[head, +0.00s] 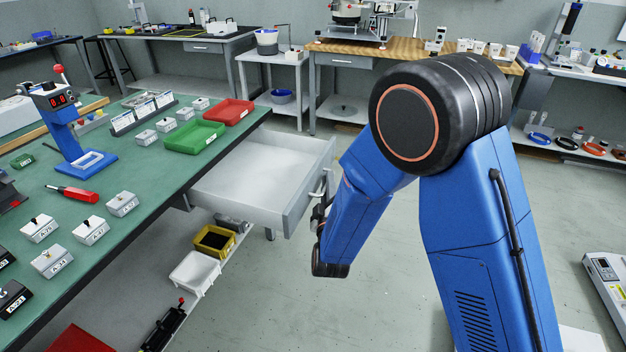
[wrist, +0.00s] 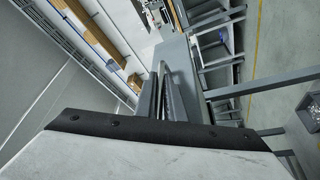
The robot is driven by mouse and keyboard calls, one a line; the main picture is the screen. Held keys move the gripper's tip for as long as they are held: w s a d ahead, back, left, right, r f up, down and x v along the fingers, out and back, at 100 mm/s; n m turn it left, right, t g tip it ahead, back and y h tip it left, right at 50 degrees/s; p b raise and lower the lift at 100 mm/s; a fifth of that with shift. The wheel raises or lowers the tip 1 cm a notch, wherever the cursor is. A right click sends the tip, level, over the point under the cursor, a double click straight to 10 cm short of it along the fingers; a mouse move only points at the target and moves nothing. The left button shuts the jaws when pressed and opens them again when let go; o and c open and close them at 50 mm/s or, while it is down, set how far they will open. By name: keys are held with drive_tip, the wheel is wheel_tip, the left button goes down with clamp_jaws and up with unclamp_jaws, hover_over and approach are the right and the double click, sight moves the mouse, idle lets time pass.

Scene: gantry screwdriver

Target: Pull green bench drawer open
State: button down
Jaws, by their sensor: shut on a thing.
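The green bench (head: 140,190) stands at the left. Its grey drawer (head: 262,180) is pulled well out from under the bench's right side, and its pale inside looks empty. My gripper (head: 319,206) is at the handle (head: 323,184) on the drawer's front face and is shut on it. My arm partly hides the grip in the head view. In the wrist view my narrow fingers (wrist: 165,92) reach toward a grey panel that looks like the drawer front (wrist: 178,55); the handle itself is hard to make out there.
Red (head: 229,112) and green (head: 194,136) trays lie on the bench near the drawer. A yellow bin (head: 214,241) and a white bin (head: 195,272) sit on the shelf below. The floor (head: 290,300) in front of the drawer is clear.

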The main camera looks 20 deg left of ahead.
drive_tip(key=shift+s+d, duration=0.15)
drive_tip(key=shift+d, duration=1.05)
drive_tip(key=c, duration=2.2)
unclamp_jaws()
drive_tip(key=shift+o, duration=0.4)
drive_tip(key=v, duration=1.2)
